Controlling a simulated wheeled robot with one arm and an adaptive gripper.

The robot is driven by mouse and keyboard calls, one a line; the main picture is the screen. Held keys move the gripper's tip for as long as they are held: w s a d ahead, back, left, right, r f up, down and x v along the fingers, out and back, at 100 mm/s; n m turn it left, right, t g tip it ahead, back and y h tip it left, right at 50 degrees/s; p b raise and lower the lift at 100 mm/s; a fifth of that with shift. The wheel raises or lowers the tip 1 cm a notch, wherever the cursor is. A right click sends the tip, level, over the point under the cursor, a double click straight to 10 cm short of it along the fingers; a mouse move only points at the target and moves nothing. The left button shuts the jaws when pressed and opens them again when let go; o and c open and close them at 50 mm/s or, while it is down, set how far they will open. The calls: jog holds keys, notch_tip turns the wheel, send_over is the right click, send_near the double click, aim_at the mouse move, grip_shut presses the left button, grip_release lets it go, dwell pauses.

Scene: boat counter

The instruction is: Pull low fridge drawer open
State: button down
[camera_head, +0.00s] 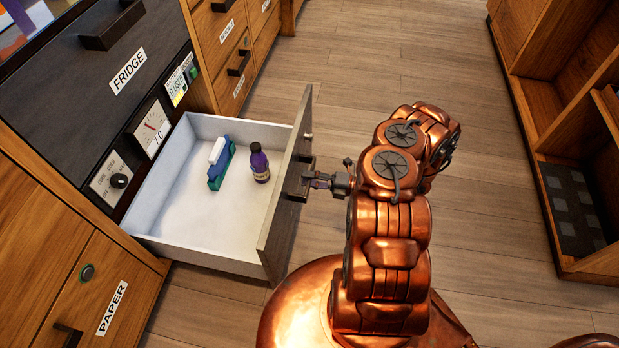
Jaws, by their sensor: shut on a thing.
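The low fridge drawer (160,240) stands pulled out from the counter, below the dark panel labelled FRIDGE (110,75). Its inside is white, and its dark front board (283,215) faces my arm. My gripper (312,180) is at the outer side of the front board, shut on the drawer handle (297,180). The fingertips are small in view and partly merge with the dark handle. Inside the drawer are a purple bottle (260,166), upright, and a blue, green and white item (220,162).
A wooden PAPER door (100,295) is at the lower left. Other wooden drawers (235,45) stand beyond the fridge. An open wooden shelf (550,110) stands at the right. Bare plank floor (370,70) lies between the counter and the shelf.

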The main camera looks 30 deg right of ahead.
jog(key=c, duration=0.7)
grip_release()
jog(key=shift+c, duration=0.2)
jog(key=v, duration=1.2)
